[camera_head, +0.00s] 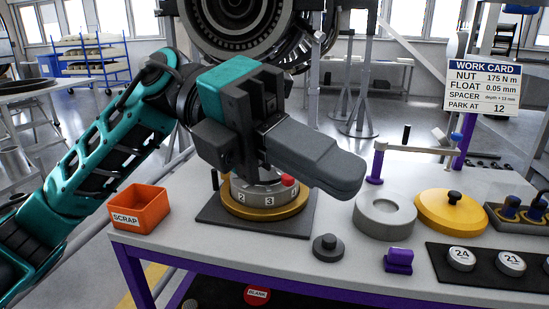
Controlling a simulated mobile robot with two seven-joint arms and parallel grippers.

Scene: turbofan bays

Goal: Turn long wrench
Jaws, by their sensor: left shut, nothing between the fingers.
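My left gripper (340,178) comes in from the left and is shut and empty. It shows in front of the upper part of a round grey numbered fixture (250,196) and hides much of it. Numbers 2 and 3 show on the fixture's side, and a red knob (289,180) sits at its right. The fixture has a gold base ring (262,212) on a dark square plate (222,222). I cannot clearly make out a long wrench. A light grey bar (420,149) with a black upright handle extends from a purple post (376,168). My right gripper is not in view.
An orange scrap bin (138,208) stands at the table's left. A grey ring (385,214), yellow lidded disc (451,211), small dark knob (328,247) and purple block (398,260) lie to the right. Numbered discs sit on a black tray (445,262). A work card (484,88) stands behind.

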